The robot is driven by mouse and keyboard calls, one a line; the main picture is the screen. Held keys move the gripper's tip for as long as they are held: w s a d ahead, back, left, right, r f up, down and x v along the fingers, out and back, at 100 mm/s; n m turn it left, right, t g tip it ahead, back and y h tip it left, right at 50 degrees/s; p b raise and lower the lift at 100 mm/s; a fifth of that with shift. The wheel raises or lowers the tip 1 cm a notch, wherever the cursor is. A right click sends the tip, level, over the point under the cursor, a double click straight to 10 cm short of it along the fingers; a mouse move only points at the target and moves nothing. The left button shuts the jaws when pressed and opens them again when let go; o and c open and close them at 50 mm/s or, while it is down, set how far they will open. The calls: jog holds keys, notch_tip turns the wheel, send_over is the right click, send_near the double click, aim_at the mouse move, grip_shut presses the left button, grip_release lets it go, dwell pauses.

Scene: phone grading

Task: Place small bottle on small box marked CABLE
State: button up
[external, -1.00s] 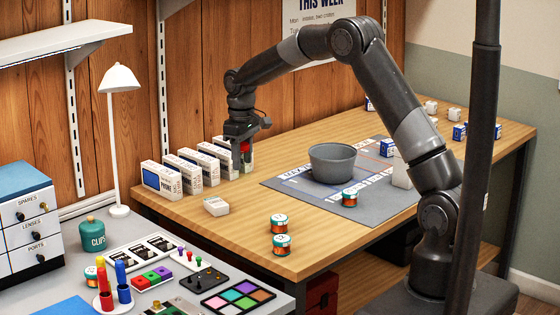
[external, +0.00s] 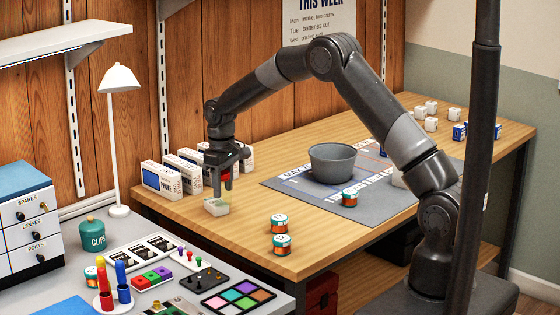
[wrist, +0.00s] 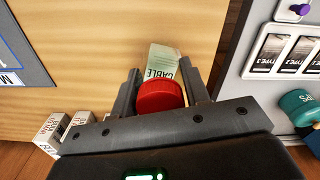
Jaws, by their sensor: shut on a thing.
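A small bottle with a red cap (wrist: 160,97) is between the fingers of my gripper (wrist: 158,92), which is shut on it. In the external view, the red cap (external: 228,181) shows between the fingers, and the bottle's body is hard to make out. The small pale box marked CABLE (wrist: 163,58) lies just past the cap in the wrist view, partly hidden by it. In the external view, my gripper (external: 222,187) is directly above this box (external: 211,207) near the wooden table's left edge. I cannot tell whether the bottle touches the box.
A row of phone boxes (external: 161,181) stands close behind my gripper. A grey bowl (external: 332,163) sits on the grey mat (external: 375,216). Striped small jars (external: 281,244) stand near the table's front edge. A lamp (external: 119,150) and cards are on the grey desk at left.

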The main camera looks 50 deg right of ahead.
jog(key=shift+f, duration=0.2)
jog(key=o, duration=1.1)
jog(key=shift+r, duration=0.1)
notch_tip(320, 180, up, 12)
jog(key=shift+r, duration=0.15)
jog(key=s+d+r+m+t, duration=0.1)
jog(key=s+d+r+t, duration=0.15)
jog(key=s+r, duration=1.55)
jog(key=s+f+m+t, duration=0.1)
jog(key=s+f, duration=0.1)
jog(key=s, duration=1)
jog(key=s+d+f+m+t, duration=0.1)
jog(key=s+f+t, duration=0.1)
jog(key=s, duration=1.1)
jog(key=shift+d+f, duration=0.25)
jog(key=shift+f, duration=0.35)
